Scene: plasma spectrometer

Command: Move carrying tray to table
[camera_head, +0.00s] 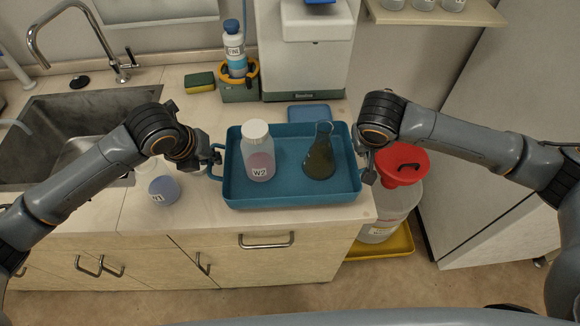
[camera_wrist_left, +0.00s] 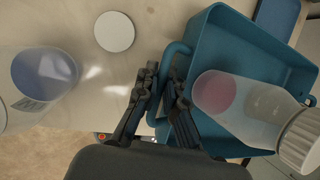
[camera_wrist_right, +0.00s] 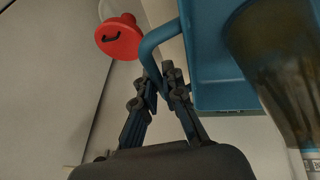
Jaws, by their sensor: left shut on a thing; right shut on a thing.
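The blue carrying tray (camera_head: 290,194) is at the counter's front right part in the head view. It holds a white-capped bottle labelled W2 (camera_head: 258,158) with pink liquid and a dark-filled flask (camera_head: 320,156), both upright. My left gripper (camera_head: 214,160) is shut on the tray's left handle, which also shows in the left wrist view (camera_wrist_left: 172,62). My right gripper (camera_head: 366,170) is shut on the right handle, seen in the right wrist view (camera_wrist_right: 150,50). I cannot tell whether the tray touches the counter.
A bottle labelled W1 (camera_head: 163,186) stands left of the tray near the sink (camera_head: 70,125). Behind are a spectrometer-like machine (camera_head: 305,60) and a blue-white bottle (camera_head: 235,50) in a holder. A red-lidded container (camera_head: 403,166) stands on the floor at right.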

